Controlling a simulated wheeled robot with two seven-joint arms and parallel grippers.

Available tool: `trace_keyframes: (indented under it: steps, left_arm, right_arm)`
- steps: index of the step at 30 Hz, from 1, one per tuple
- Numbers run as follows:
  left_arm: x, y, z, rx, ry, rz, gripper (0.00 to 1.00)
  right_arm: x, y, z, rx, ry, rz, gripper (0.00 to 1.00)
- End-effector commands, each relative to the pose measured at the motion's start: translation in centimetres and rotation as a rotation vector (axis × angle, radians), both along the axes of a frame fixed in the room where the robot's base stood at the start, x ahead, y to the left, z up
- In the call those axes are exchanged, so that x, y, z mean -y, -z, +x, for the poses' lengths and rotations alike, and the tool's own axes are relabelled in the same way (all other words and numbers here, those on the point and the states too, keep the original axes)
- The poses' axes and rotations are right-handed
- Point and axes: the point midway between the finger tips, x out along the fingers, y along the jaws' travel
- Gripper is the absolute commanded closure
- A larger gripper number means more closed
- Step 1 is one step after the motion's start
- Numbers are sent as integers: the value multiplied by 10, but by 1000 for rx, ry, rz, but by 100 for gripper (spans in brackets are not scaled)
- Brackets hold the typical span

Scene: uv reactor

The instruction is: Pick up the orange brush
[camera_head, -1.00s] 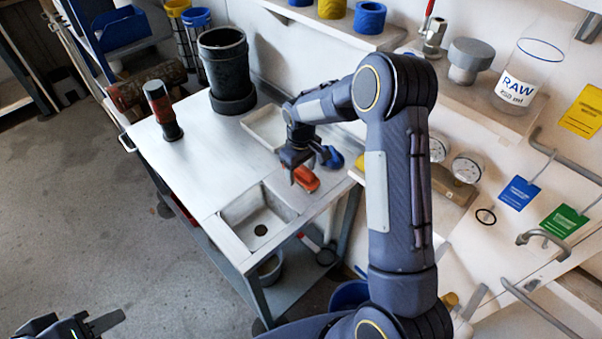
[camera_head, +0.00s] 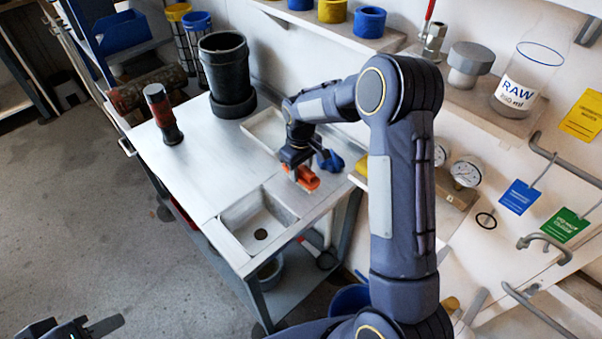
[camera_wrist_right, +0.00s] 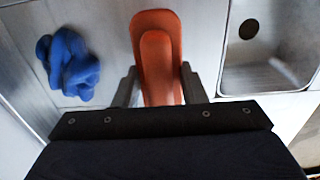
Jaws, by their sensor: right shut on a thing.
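The orange brush (camera_head: 306,178) is on or just above the metal worktop (camera_head: 190,175), between the sink and a blue cloth. My right gripper (camera_head: 296,172) is over it. In the right wrist view the orange brush (camera_wrist_right: 157,50) lies between the two dark fingers of my right gripper (camera_wrist_right: 158,88), which are shut on it from both sides. Its lower end is hidden by the gripper body. I cannot tell whether it touches the worktop. My left gripper (camera_head: 85,328) is at the bottom left of the head view, away from the worktop, with its jaws partly cut off.
The blue cloth (camera_head: 331,161) lies right beside the brush. A sink (camera_head: 228,226) is at the front of the worktop. A black cylinder (camera_head: 227,75) and a dark red-banded bottle (camera_head: 163,113) stand at the back and left. The middle of the worktop is clear.

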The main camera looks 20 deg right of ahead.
Motion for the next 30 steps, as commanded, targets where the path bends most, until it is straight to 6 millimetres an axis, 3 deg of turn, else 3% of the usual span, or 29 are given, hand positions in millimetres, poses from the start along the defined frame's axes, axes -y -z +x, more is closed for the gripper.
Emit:
trace_keyframes:
  steps: [2, 11, 15, 21, 30]
  left_arm:
    - [0, 1, 0, 0, 0, 0, 64]
    - [0, 9, 0, 0, 0, 0, 64]
    - [0, 13, 0, 0, 0, 0, 64]
    - [0, 15, 0, 0, 0, 0, 64]
    - [0, 16, 0, 0, 0, 0, 64]
  right_arm:
    - [0, -15, 1, 6, 0, 1, 87]
    - [-56, -79, 6, 7, -5, 1, 87]
    - [-93, -91, 8, 3, -6, 1, 87]
    - [-126, -107, 11, 2, -2, 1, 87]
    - [-140, -114, 12, 0, 1, 0, 87]
